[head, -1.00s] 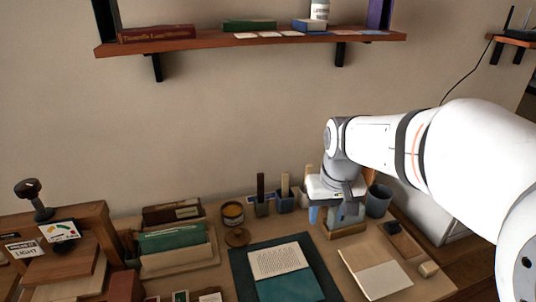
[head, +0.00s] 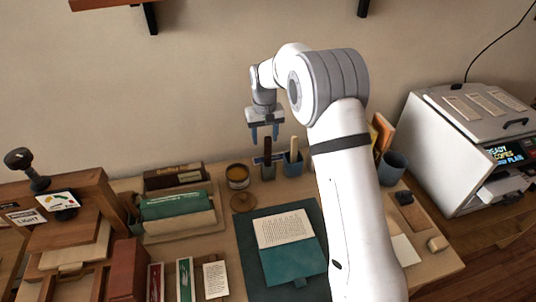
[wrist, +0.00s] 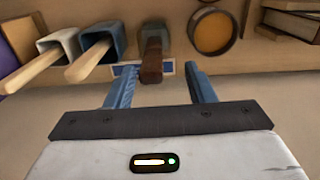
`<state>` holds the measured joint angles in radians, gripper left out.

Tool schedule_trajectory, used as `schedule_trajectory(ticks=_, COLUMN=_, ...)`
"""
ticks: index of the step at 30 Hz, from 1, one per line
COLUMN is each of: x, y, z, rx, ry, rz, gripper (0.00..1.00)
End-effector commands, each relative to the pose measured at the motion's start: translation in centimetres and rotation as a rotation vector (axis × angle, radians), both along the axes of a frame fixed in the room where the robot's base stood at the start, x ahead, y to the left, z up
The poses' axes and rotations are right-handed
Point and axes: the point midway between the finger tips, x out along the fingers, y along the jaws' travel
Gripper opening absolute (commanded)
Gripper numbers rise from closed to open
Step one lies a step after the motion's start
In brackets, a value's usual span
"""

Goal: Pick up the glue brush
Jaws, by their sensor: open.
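A dark brown upright handle (head: 267,151), which looks like the glue brush, stands in a dark grey holder (head: 267,172) at the back of the desk. Its bristles are hidden. My gripper (head: 265,134) is open and empty, pointing down just above the handle in the head view. In the wrist view the handle (wrist: 151,66) shows between the two blue fingers, apart from both. A blue cup (wrist: 98,45) and a pale cup (wrist: 62,44) beside it each hold a light wooden stick.
An amber jar (head: 238,176) stands just left of the holder. Behind is the wall. A teal folder with a printed page (head: 285,229) lies in front. Green and brown books (head: 176,205) are at left, a blue-grey cup (head: 391,166) at right. My arm hides part of the desk.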

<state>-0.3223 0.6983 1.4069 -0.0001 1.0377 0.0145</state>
Motion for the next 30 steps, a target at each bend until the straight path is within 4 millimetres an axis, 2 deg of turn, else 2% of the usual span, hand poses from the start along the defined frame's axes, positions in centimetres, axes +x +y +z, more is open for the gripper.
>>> schedule_trajectory(ticks=12, x=0.2, y=-1.3, z=-5.4, rx=0.000, ry=0.001, rz=-0.019, gripper=0.49)
schedule_trajectory(ticks=21, x=0.3, y=-1.5, z=-6.1, rx=0.000, ry=-0.001, rz=-0.023, gripper=0.49)
schedule_trajectory(ticks=30, x=0.3, y=-1.6, z=-6.1, rx=0.000, ry=-0.001, rz=-0.024, gripper=0.25)
